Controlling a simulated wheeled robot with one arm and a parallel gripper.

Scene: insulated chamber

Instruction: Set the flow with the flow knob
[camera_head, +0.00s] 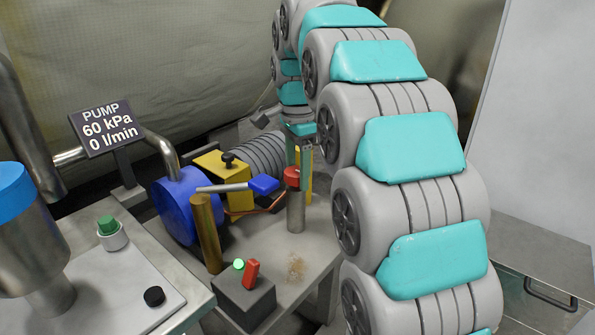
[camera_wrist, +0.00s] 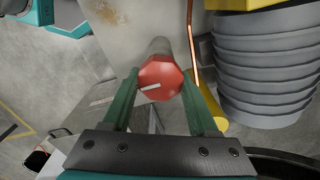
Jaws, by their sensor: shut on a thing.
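The red flow knob (camera_head: 292,178) tops an upright metal post (camera_head: 296,212) beside the pump. In the wrist view the knob (camera_wrist: 165,73) is faceted, with a pale pointer line slanting toward the lower left. My gripper (camera_wrist: 160,82) has its green fingers on either side of the knob and is shut on it. In the head view my gripper (camera_head: 302,158) comes down from above, and part of it is hidden by my arm. The pump sign (camera_head: 102,128) reads 60 kPa and 0 l/min.
A blue pump (camera_head: 180,208) and a yellow block (camera_head: 222,170) stand left of the post. A lever with a blue handle (camera_head: 263,185) is close by. A dark box (camera_head: 245,300) has a lit green button and a red switch. A copper pipe (camera_wrist: 191,40) runs near my fingers.

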